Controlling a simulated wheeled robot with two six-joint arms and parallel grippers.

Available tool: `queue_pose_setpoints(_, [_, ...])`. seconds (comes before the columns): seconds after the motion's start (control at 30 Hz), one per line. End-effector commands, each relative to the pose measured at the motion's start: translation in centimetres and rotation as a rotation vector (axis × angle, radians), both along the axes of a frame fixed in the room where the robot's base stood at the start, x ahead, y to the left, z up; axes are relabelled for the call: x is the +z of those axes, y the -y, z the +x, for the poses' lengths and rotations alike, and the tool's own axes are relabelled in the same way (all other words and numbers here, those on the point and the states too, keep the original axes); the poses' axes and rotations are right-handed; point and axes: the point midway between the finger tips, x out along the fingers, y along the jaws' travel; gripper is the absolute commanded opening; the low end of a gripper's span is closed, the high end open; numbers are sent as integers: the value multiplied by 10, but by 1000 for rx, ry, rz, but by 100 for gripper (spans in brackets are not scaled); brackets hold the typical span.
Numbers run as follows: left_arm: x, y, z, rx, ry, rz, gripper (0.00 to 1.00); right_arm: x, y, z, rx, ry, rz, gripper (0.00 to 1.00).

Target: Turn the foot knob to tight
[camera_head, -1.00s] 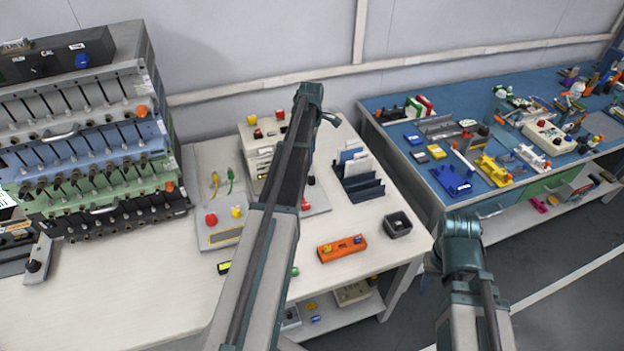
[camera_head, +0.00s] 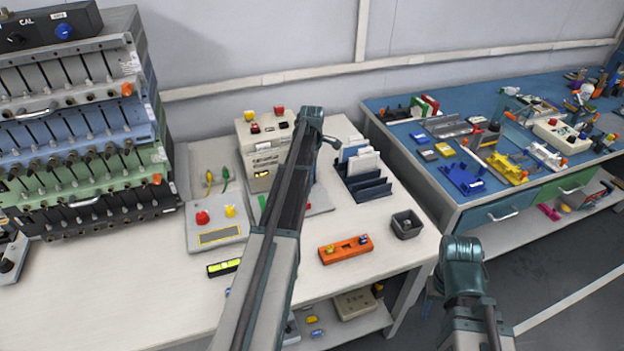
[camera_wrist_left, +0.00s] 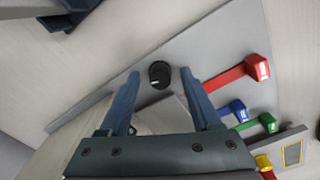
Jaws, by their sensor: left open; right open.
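A round black knob (camera_wrist_left: 159,74) with a pale mark on top stands on a grey plate (camera_wrist_left: 215,45) in the left wrist view. My left gripper (camera_wrist_left: 160,80) is open, and its two blue fingers lie on either side of the knob with gaps showing. I cannot tell how high the fingertips are above the plate. In the head view my left arm hides the knob and the left gripper. My right arm shows at the lower right, but its gripper is out of view.
Red (camera_wrist_left: 258,67), blue (camera_wrist_left: 238,108) and green (camera_wrist_left: 268,122) levers stick up beside the knob. A slotted dark rack (camera_head: 367,187), an orange block (camera_head: 345,249) and a small dark bin (camera_head: 406,224) stand right of my left arm. The white table's front left is clear.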

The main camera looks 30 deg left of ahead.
Motion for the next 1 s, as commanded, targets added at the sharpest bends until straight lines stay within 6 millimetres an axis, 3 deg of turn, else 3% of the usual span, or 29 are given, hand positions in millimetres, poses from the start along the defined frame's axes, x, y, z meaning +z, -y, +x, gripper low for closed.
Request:
queue_pose_setpoints(0.2, [1,0,0,0,0,0,63,1,0,0,0,0,0,50])
queue_pose_setpoints(0.57, [1,0,0,0,0,0,0,1,0,0,0,0,0,50])
queue_pose_setpoints(1.0, [0,0,0,-63,0,0,0,1,0,0,0,0,0,50])
